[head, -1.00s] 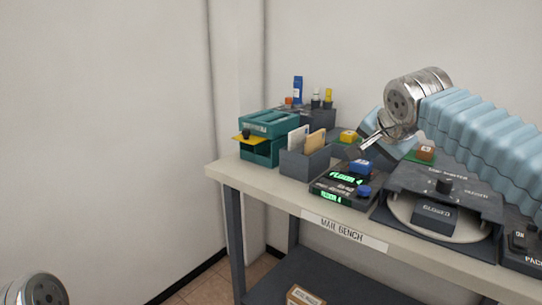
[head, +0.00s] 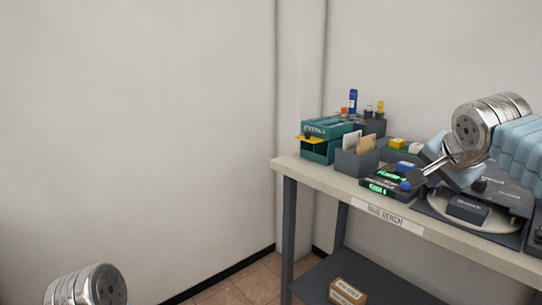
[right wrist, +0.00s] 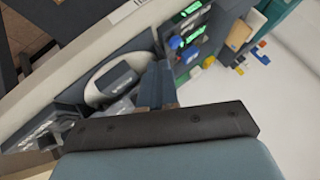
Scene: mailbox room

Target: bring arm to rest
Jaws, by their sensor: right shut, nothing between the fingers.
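My right gripper (head: 418,180) is shut and empty in the head view, above the front of the mail bench (head: 325,174), near the black device with green lit displays (head: 381,189). My right arm comes in from the right edge. In the right wrist view the gripper (right wrist: 158,92) points out over the bench, with nothing held. Of my left arm, only a metal joint (head: 88,287) shows at the bottom left of the head view; its gripper is out of view.
The bench holds a teal box (head: 322,147), a grey holder with envelopes (head: 357,162) and a round-plated sorter with a dark block (head: 467,208). A parcel (head: 346,291) lies on the lower shelf. Floor and wall at left are clear.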

